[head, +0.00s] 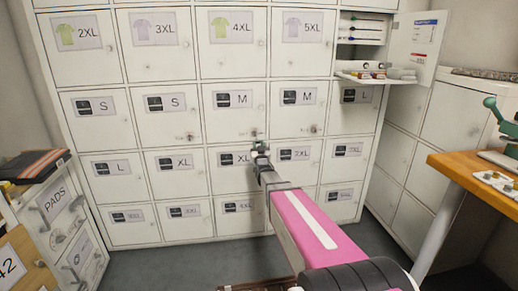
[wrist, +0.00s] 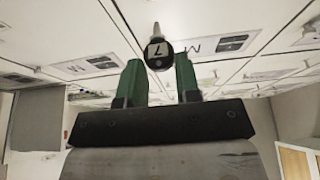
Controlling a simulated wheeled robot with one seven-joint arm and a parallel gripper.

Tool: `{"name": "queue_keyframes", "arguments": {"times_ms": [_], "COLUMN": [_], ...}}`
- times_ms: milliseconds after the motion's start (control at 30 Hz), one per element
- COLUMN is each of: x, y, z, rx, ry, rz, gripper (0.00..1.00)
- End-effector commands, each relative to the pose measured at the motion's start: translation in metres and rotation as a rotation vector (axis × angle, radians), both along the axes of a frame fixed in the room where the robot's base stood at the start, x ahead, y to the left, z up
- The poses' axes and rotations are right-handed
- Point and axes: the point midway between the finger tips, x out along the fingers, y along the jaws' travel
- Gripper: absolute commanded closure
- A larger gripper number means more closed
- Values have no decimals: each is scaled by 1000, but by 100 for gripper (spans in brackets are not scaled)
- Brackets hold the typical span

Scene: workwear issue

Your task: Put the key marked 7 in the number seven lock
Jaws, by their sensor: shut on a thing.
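My gripper (wrist: 160,80) shows in the wrist view as two green fingers shut on the key marked 7 (wrist: 158,58). The key has a round black head with a white label reading 7, and its silver shaft points away from my gripper toward the lockers. In the head view my gripper (head: 260,148) is in front of the lower right corner of an M locker door (head: 233,110). The key is too small to make out there. Small locks show on a neighbouring S door (head: 190,137) and another M door (head: 314,129). I cannot read a number on any lock, nor tell whether the key touches one.
An open compartment with a lowered shelf (head: 375,79) and an open door (head: 412,45) stands at the upper right. A wooden workbench (head: 470,185) is at the right. A PADS cabinet (head: 58,205) is at the left.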

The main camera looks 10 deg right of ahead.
Motion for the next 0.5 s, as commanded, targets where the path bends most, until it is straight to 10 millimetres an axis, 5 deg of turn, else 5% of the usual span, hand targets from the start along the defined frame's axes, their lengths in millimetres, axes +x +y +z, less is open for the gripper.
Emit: {"name": "queue_keyframes", "arguments": {"times_ms": [500], "x": [36], "y": [0], "z": [0], "rx": [0], "ry": [-1], "rz": [0], "gripper": [93]}}
